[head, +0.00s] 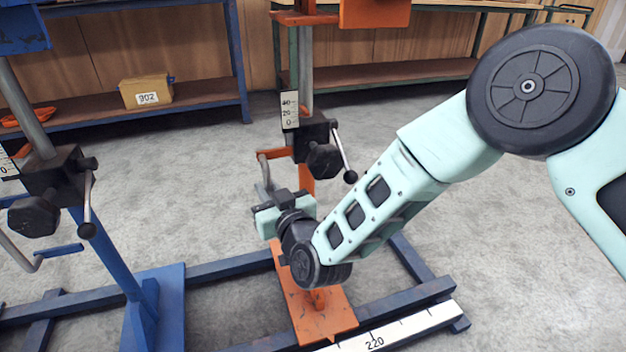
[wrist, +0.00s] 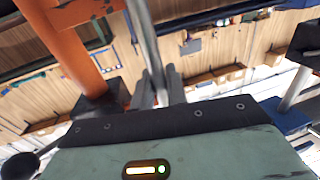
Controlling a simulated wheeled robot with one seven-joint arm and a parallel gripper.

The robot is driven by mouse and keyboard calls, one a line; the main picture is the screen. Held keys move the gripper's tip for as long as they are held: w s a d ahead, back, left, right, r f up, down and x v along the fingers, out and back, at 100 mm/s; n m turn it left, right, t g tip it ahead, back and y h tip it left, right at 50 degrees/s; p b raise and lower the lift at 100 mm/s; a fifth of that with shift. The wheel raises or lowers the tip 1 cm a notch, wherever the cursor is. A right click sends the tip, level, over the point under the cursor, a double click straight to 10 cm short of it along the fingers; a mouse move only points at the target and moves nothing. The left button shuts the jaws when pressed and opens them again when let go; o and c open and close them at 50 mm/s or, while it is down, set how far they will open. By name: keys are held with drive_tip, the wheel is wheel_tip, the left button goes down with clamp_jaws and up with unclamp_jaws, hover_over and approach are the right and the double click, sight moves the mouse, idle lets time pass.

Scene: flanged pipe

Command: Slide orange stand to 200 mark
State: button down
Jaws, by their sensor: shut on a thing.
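The orange stand has a base plate (head: 312,318) across the dark blue floor rails, and an upright post with a black clamp block (head: 314,135). Its orange crank arm (head: 271,154) sticks out to the left, ending in a grey grip rod. My gripper (head: 268,192) is low beside the post, and its fingers (wrist: 157,88) are shut around a grey rod that looks like this crank grip. The orange post (wrist: 68,38) is at the upper left in the wrist view. The white floor scale (head: 405,328) shows 220 right of the base plate; no 200 mark is visible.
A blue stand (head: 150,300) stands on the rails at the left, with its own clamp, lever and crank. A shelf holds a yellow box (head: 146,92) marked 902. A green-framed bench (head: 400,72) is behind. Grey floor is open at the right.

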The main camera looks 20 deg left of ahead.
drive_tip(key=s+a, duration=0.5)
drive_tip(key=a, duration=0.2)
drive_tip(key=shift+a, duration=0.15)
drive_tip(key=shift+s, duration=0.1)
drive_tip(key=c, duration=1.5)
unclamp_jaws()
drive_tip(key=p+v, duration=0.5)
drive_tip(key=v, duration=1.2)
drive_tip(key=shift+d, duration=0.25)
drive_tip(key=shift+r, duration=0.1)
